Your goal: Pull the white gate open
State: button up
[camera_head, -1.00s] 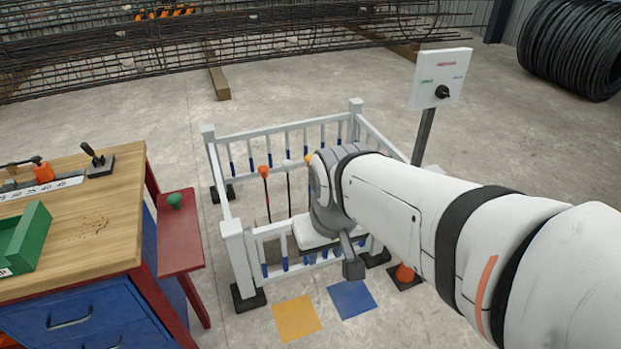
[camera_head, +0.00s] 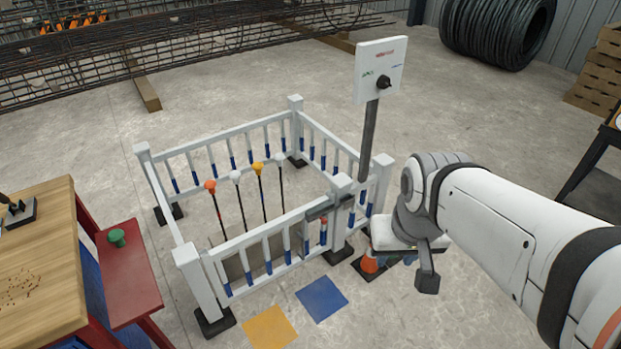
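The white gate (camera_head: 262,250) is the low front panel of a white fenced pen, with blue-banded bars. It stands in line between a left corner post (camera_head: 193,275) and a post near the middle right (camera_head: 341,205), and looks shut. A grey latch-like bar (camera_head: 326,207) sits at its upper right end. My gripper (camera_head: 400,245) is to the right of the pen, apart from the gate. It is seen from behind, its fingers largely hidden by my wrist, so its opening is unclear.
Several ball-topped rods (camera_head: 258,190) stand inside the pen. A sign on a post (camera_head: 380,70) rises at its right. Yellow (camera_head: 268,328) and blue (camera_head: 321,298) floor squares lie before the gate. A workbench (camera_head: 40,260) is at left.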

aim_at(312, 210)
jog(key=u, duration=0.05)
jog(key=i, duration=1)
jog(key=z, duration=0.05)
